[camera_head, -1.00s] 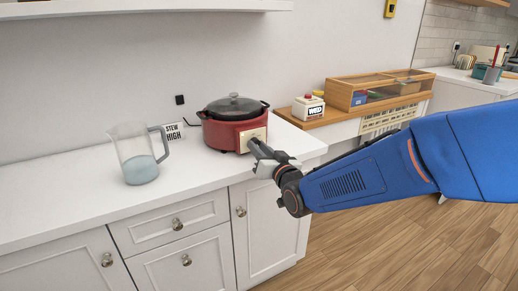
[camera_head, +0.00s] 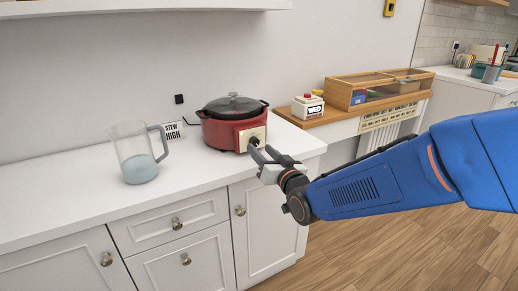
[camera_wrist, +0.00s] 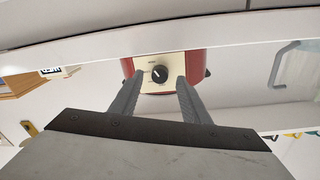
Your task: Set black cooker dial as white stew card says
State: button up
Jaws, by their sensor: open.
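The red cooker (camera_head: 220,132) with a dark glass lid stands on the white counter. Its cream panel (camera_wrist: 148,66) faces my gripper and carries the black dial (camera_wrist: 159,74). Small marks on the panel are too small to read. The white stew card (camera_head: 172,132), reading "STEW HIGH", stands left of the cooker, partly behind the jug handle. My gripper (camera_head: 262,157) is open in front of the panel. In the wrist view its fingers (camera_wrist: 158,92) lie to either side of the dial, apart from it. The dial is partly hidden in the head view.
A clear jug (camera_head: 135,155) with bluish liquid stands left on the counter (camera_head: 60,195). A white block reading "WED" (camera_head: 308,107) and a wooden box (camera_head: 375,92) sit on the wooden shelf at right. The counter front is clear.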

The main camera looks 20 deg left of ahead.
jog(key=v, duration=1.4)
jog(key=shift+s+d, duration=0.2)
jog(key=shift+d, duration=0.1)
jog(key=d+f+m+g+h, duration=0.1)
jog(key=d+f+h, duration=0.15)
jog(key=d, duration=0.65)
jog(key=w+d+f+m+g+h, duration=0.1)
jog(key=d+h, duration=0.3)
jog(key=d, duration=0.5)
jog(key=d+f+m+h, duration=0.1)
jog(key=d+h, duration=0.2)
jog(key=d, duration=0.5)
jog(key=s+d+f+m+g+h, duration=0.3)
jog(key=s+d+g, duration=0.3)
jog(key=s+d, duration=1)
jog(key=shift+s+d+f+h, duration=0.25)
jog(key=shift+s+h, duration=0.1)
jog(key=shift+s, duration=0.9)
